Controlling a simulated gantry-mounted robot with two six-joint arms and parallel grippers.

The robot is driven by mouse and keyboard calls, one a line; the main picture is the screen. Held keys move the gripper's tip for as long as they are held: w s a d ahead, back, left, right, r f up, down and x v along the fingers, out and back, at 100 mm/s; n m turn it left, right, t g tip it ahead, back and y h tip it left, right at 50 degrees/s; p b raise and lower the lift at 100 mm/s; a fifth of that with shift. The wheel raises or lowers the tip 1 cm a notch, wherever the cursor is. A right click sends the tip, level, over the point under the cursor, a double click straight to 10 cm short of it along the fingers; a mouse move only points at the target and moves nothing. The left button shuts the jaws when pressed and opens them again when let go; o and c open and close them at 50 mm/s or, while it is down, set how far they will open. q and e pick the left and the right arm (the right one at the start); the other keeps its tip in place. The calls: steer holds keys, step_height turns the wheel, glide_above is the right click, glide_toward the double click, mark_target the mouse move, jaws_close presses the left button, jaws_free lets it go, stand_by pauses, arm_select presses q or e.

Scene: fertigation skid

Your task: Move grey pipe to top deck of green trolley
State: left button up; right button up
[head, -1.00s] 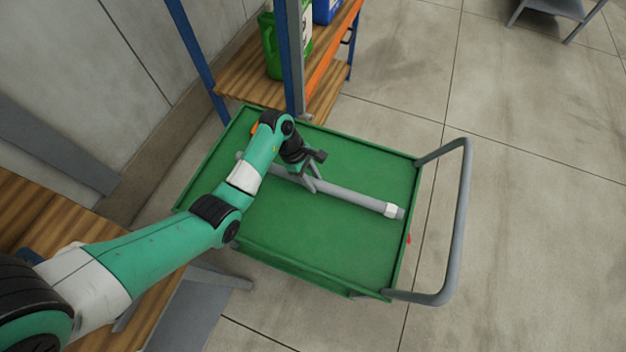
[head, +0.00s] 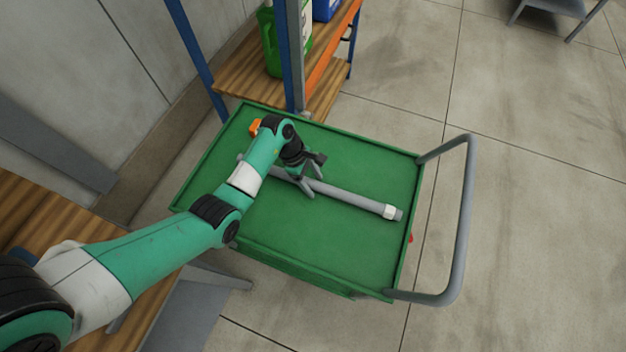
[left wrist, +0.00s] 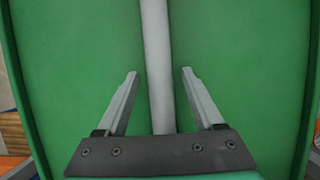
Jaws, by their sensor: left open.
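The grey pipe (head: 352,198) lies on the top deck of the green trolley (head: 300,250), running from behind my arm to a white collar near its right end. It also shows in the left wrist view (left wrist: 157,60), running upright through the middle of the picture. My left gripper (head: 309,188) is over the pipe's middle part, fingers apart. In the left wrist view the open fingers (left wrist: 159,72) stand either side of the pipe, with a gap on both sides. Part of the pipe's left end is hidden by my arm. My right gripper is not in view.
The trolley has a low raised rim and a grey handle (head: 465,220) on the right. An orange object (head: 255,127) shows at the deck's far left, beside my arm. A wooden shelf (head: 250,82) with a green jug (head: 270,45) stands behind. Concrete floor is clear to the right.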

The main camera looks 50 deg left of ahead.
arm_select(q)
steer(key=p+v, duration=0.4)
steer(key=v, duration=0.8)
steer(key=shift+p, duration=0.35)
